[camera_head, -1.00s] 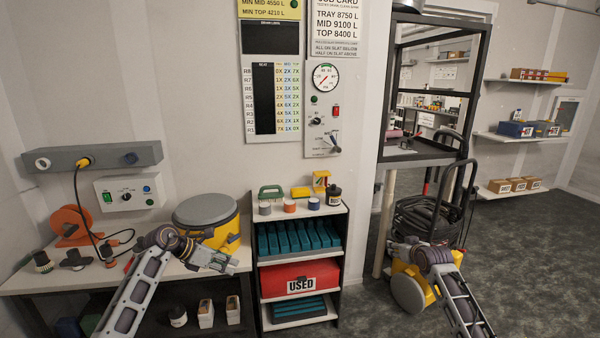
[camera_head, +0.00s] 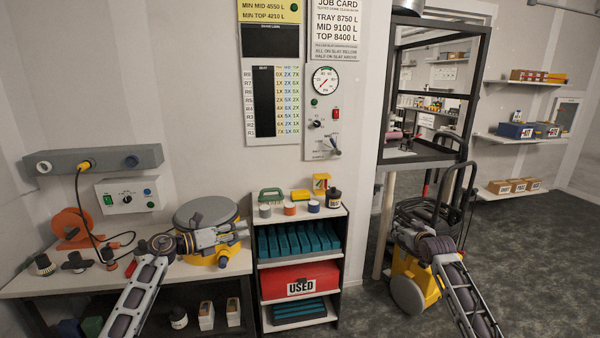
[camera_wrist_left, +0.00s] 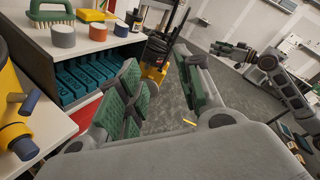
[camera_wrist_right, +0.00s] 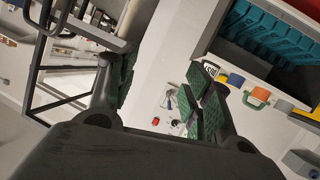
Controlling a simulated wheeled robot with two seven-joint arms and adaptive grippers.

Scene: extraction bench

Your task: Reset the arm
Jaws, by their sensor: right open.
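My left gripper (camera_head: 238,233) is in front of the yellow drum with a grey lid (camera_head: 207,212) at the bench's right end. In the left wrist view its green-padded fingers (camera_wrist_left: 165,88) are apart with nothing between them. My right arm (camera_head: 455,277) reaches up in front of the yellow wheeled machine (camera_head: 405,290); its gripper is hard to make out in the head view. In the right wrist view the right gripper's fingers (camera_wrist_right: 160,95) are spread and empty. The right gripper also shows in the left wrist view (camera_wrist_left: 225,48).
A shelf unit (camera_head: 342,265) with teal slats and a red USED bin (camera_head: 300,279) stands right of the left gripper. A bench (camera_head: 60,283) with an orange reel (camera_head: 72,228) is at left. A black frame rack (camera_head: 470,95) rises behind the machine. Grey floor is open at right.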

